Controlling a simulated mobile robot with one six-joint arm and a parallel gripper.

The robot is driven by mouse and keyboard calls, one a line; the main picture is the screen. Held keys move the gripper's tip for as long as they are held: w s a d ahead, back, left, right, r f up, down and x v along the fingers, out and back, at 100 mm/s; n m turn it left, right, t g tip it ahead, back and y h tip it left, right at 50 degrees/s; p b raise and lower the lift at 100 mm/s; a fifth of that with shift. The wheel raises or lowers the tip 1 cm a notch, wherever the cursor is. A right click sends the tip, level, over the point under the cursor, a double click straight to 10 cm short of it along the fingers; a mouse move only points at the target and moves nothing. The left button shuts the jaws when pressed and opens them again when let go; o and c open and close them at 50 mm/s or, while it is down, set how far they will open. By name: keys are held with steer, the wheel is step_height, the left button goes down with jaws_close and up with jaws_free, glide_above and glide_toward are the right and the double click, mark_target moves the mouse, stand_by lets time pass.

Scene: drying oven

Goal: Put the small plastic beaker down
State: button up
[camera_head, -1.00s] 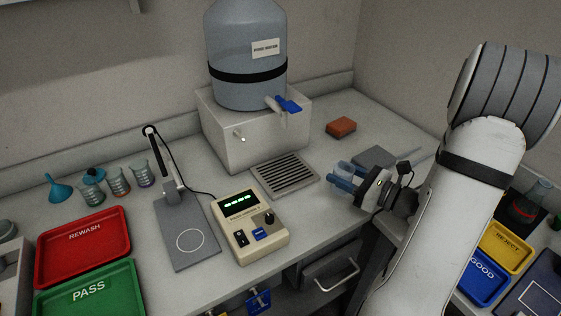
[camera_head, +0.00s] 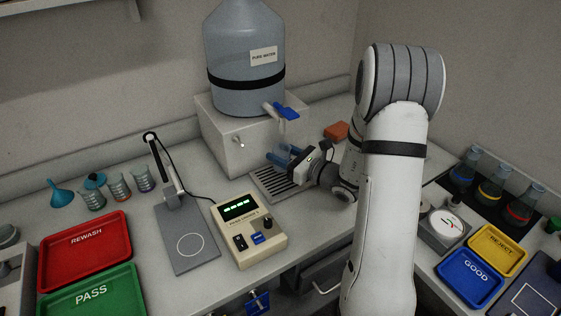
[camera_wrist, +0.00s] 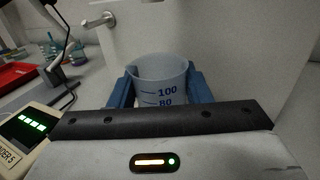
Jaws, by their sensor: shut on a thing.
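The small plastic beaker (camera_wrist: 160,70) is clear with blue marks, 100 and 80 legible, and looks upright in the wrist view. My gripper (camera_wrist: 160,88) is shut on it, with a blue finger on either side. In the head view my gripper (camera_head: 284,158) is over the slotted drip grate (camera_head: 267,187), in front of the white stand (camera_head: 225,145) and below the blue-handled tap (camera_head: 286,111). The beaker is hard to make out there, and its lower part is hidden in the wrist view. I cannot tell its height above the grate.
A water bottle (camera_head: 245,85) sits on the stand. A cream meter (camera_head: 249,235) with a green display and a grey lamp base (camera_head: 187,235) stand left of my gripper. An orange sponge (camera_head: 336,131) lies behind my arm. Red (camera_head: 85,250) and green (camera_head: 90,290) trays are at left.

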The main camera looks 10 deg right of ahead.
steer(key=shift+f, duration=1.55)
steer(key=shift+f, duration=0.25)
steer(key=o, duration=1)
steer(key=shift+r, duration=0.1)
steer(key=shift+o, duration=0.2)
steer(key=shift+r, duration=0.1)
steer(key=shift+s+d, duration=0.15)
steer(key=shift+d, duration=0.05)
steer(key=b+v, duration=0.1)
steer(key=v, duration=1)
steer(key=shift+s+d, duration=0.15)
steer(key=shift+s, duration=0.1)
